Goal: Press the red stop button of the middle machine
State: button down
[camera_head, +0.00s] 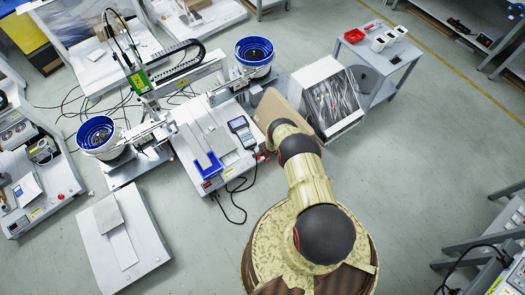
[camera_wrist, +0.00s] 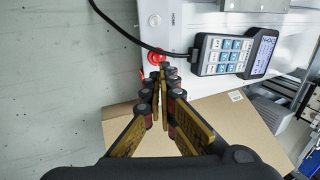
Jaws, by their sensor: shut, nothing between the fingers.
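The middle machine (camera_head: 205,140) is a white bench unit with a gantry on top and a blue bracket on its deck. In the wrist view, a red round button (camera_wrist: 154,57) is at the corner of the white casing, right at my fingertips and partly covered by them. In the head view my arm hides the gripper.
A handheld keypad (camera_wrist: 226,55) with a cable lies on the machine, right of my fingers. A cardboard box (camera_wrist: 235,125) is beneath the gripper; it also shows in the head view (camera_head: 270,108). Two blue-rimmed bowls (camera_head: 97,132) (camera_head: 254,51) flank the gantry.

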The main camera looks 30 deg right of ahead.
jog(key=p+v, duration=0.2)
jog(key=v, duration=0.1)
jog(key=shift+s+r, duration=0.1)
jog(key=shift+r, duration=0.15)
dwell(0.5)
